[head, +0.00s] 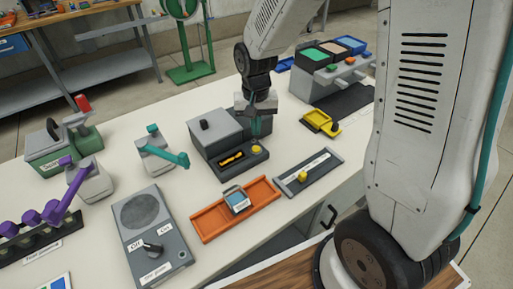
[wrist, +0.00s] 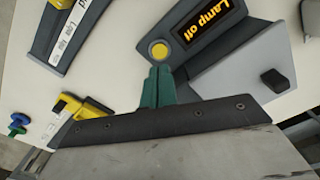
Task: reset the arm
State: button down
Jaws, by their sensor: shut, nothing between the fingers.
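My gripper (head: 256,127) hangs from my arm over the grey boxy device (head: 214,133) near the middle of the bench. Its teal fingers are together with nothing between them. In the wrist view the shut fingers (wrist: 157,88) point toward the round yellow button (wrist: 159,51) on the device. Beside the button a display (wrist: 209,19) reads "Lamp off". Whether the fingertips touch the device cannot be told.
The white bench (head: 120,135) is crowded. Around my gripper are an orange rail (head: 210,222) with a slider, a grey slider track (head: 323,166), a yellow tray (head: 316,117) and a dispenser with coloured bins (head: 330,78). A grey dial box (head: 150,232) stands at the front.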

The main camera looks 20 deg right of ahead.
jog(key=shift+r, duration=0.3)
jog(key=s+d+r+n, duration=0.1)
jog(key=s+r+n, duration=0.1)
jog(key=s+r, duration=0.7)
jog(key=s+d+r+n+t, duration=0.1)
jog(key=s+d+r, duration=0.1)
jog(key=s+r, duration=0.7)
jog(key=s, duration=0.6)
jog(key=shift+n, duration=0.4)
jog(key=shift+s+d, duration=0.1)
jog(key=shift+d, duration=0.05)
